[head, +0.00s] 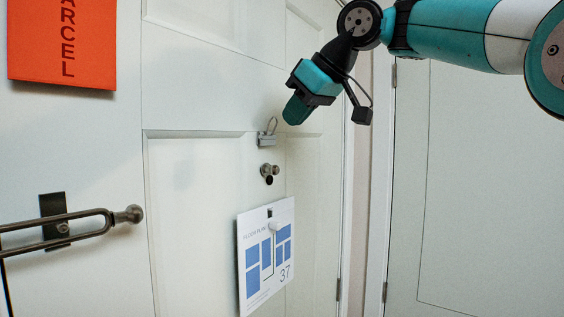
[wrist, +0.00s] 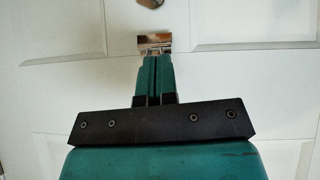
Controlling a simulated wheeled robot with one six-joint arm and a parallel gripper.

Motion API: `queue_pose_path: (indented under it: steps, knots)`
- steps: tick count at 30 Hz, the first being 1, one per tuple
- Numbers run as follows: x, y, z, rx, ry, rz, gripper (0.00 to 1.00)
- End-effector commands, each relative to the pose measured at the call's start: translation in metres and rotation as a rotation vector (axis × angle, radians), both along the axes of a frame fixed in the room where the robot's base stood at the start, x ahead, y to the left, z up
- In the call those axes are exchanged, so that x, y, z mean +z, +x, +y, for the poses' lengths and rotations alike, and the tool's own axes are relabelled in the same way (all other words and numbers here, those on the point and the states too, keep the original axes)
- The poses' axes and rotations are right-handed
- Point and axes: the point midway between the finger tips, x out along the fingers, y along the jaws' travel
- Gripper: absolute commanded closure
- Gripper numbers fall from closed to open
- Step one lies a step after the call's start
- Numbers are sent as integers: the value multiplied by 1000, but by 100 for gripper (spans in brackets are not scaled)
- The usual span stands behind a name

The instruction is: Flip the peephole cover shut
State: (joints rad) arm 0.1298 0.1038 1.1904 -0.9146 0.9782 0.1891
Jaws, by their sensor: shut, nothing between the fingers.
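In the wrist view my shut gripper (wrist: 158,62) points up the picture toward a shiny metal plate. A metal oval is cut off at the top edge there; I cannot tell if it is the cover.
A metal clasp with a ring (head: 267,137) sits just above the cover. A floor plan sign (head: 264,252) hangs below it. A door frame edge stands at right.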

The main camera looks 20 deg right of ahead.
Motion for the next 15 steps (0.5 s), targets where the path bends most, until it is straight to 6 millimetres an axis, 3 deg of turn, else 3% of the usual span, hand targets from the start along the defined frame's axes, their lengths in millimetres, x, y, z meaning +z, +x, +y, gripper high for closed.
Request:
queue_pose_path:
  steps: [1,7,15]
  knots:
    - [-13,7,6,5,1,2,100]
    - [-40,32,21,3,0,1,100]
    - [-70,32,16,0,0,0,100]
